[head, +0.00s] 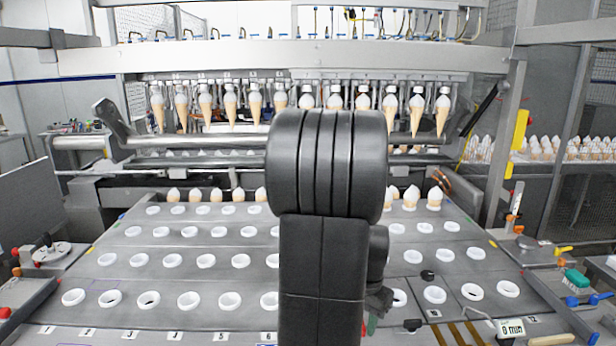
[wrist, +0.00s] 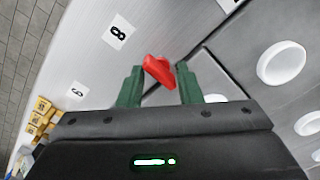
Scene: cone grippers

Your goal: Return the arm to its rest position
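In the wrist view my gripper (wrist: 160,78) has two green fingers standing apart. A small red object (wrist: 158,70) shows in the gap at the fingertips. A gap seems to remain beside it, and I cannot tell whether it lies on the surface beyond or between the fingers. In the head view my black arm rises through the middle and hides the centre of the grey plate (head: 190,281). The gripper is low behind the arm's right edge, mostly hidden, with bits of green and red showing.
The plate carries rows of white ring holders (head: 189,300), with numbered labels along its front edge. Cones stand in the back row and hang from an overhead rack (head: 230,100). A small display (head: 511,328) and tools (head: 577,280) lie at right. A yellow item (wrist: 42,107) shows in the wrist view.

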